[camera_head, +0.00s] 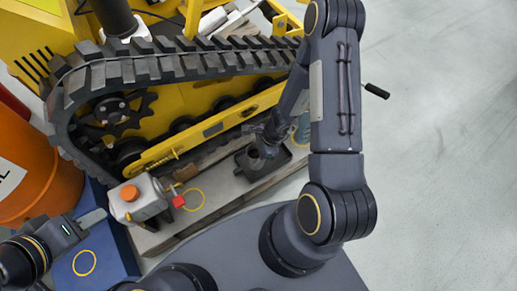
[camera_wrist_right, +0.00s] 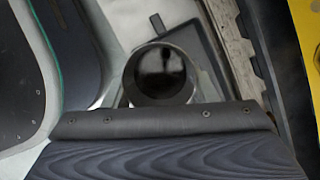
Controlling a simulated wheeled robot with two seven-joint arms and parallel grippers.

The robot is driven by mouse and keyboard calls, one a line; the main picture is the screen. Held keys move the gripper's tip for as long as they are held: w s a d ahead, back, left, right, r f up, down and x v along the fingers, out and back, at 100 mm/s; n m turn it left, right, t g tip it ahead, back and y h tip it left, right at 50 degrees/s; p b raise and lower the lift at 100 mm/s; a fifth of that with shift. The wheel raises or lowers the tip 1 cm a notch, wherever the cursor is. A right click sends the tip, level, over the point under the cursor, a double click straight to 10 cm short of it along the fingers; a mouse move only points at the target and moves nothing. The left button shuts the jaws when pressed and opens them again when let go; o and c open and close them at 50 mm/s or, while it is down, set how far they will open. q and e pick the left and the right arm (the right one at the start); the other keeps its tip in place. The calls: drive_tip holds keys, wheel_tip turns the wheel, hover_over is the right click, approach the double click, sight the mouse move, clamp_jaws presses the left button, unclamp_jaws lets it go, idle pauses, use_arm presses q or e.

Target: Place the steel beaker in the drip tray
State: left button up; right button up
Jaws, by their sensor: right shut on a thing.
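The steel beaker (camera_head: 255,158) is a small dark cup in my right gripper (camera_head: 264,143), which is shut on it. In the right wrist view the beaker (camera_wrist_right: 160,72) shows its round, dark open mouth just beyond the gripper. The drip tray (camera_head: 276,168) is a shallow dark square tray on the plank beside the track. In the right wrist view the beaker overlaps part of the tray (camera_wrist_right: 195,40). I cannot tell whether the beaker touches the tray floor. My left gripper (camera_head: 95,218) is at the lower left, away from the beaker; its jaw opening is unclear.
A whitish canister (camera_head: 138,203) with an orange cap and a red part beside it stands left of the tray. The rubber track (camera_head: 180,68) rises behind. An orange drum (camera_head: 35,170) and blue box (camera_head: 105,262) are left.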

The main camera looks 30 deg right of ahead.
sight(255, 155)
drive_tip(key=w+f, duration=0.1)
drive_tip(key=d+f, duration=0.1)
drive_tip(key=w+f, duration=0.1)
drive_tip(key=f, duration=0.1)
drive_tip(key=shift+w+d, duration=0.3)
drive_tip(key=shift+d, duration=0.05)
wheel_tip(255, 155, down, 3)
drive_tip(key=shift+w+f+b, duration=0.1)
drive_tip(key=shift+f+b, duration=0.05)
drive_tip(key=shift+b, duration=0.9)
drive_tip(key=shift+f, duration=0.2)
drive_tip(key=o, duration=1.2)
drive_tip(key=shift+r, duration=0.1)
